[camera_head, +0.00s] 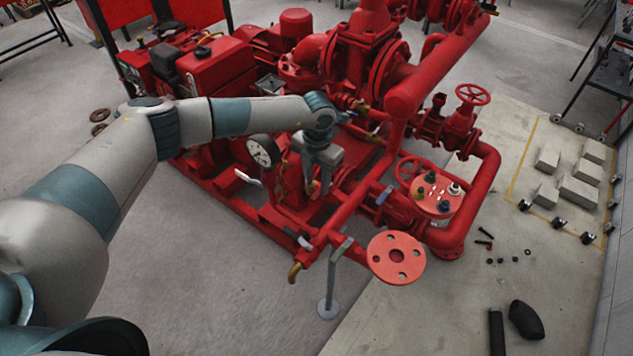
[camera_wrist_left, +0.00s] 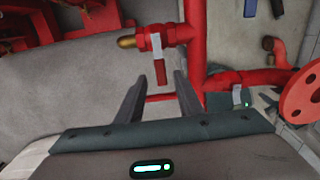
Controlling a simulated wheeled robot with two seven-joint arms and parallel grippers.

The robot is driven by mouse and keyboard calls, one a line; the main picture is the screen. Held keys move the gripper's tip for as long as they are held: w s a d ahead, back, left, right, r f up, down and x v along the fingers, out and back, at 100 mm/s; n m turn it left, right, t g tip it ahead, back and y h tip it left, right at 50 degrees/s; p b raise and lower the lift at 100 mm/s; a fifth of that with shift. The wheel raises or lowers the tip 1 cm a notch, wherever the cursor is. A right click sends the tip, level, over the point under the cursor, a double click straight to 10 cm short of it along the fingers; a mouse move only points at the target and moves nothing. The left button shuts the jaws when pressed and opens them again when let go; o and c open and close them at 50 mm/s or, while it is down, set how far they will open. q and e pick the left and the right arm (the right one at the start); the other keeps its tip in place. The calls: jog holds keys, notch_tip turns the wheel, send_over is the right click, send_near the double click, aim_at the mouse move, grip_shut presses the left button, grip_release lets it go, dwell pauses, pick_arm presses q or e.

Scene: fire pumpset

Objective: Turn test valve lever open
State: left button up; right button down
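The test valve (camera_wrist_left: 177,35) is a small red valve with a brass outlet in the left wrist view. Its lever (camera_wrist_left: 156,44) has a pale metal plate and a red grip, and lies pointing toward my gripper. In the head view the brass outlet (camera_head: 294,272) shows low at the pump's front. My left gripper (camera_wrist_left: 160,80) is open. The lever's grip shows in the gap between its fingertips; I cannot tell whether it touches them. In the head view the left gripper (camera_head: 318,188) hangs above the front pipework. My right gripper is out of view.
A pressure gauge (camera_head: 263,151) is left of my gripper. Red pipes surround the area. The floor at the front left is clear.

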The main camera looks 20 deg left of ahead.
aim_at(317, 193)
pick_arm(q)
jog(key=shift+f+p, duration=0.3)
jog(key=shift+f, duration=1.2)
grip_shut()
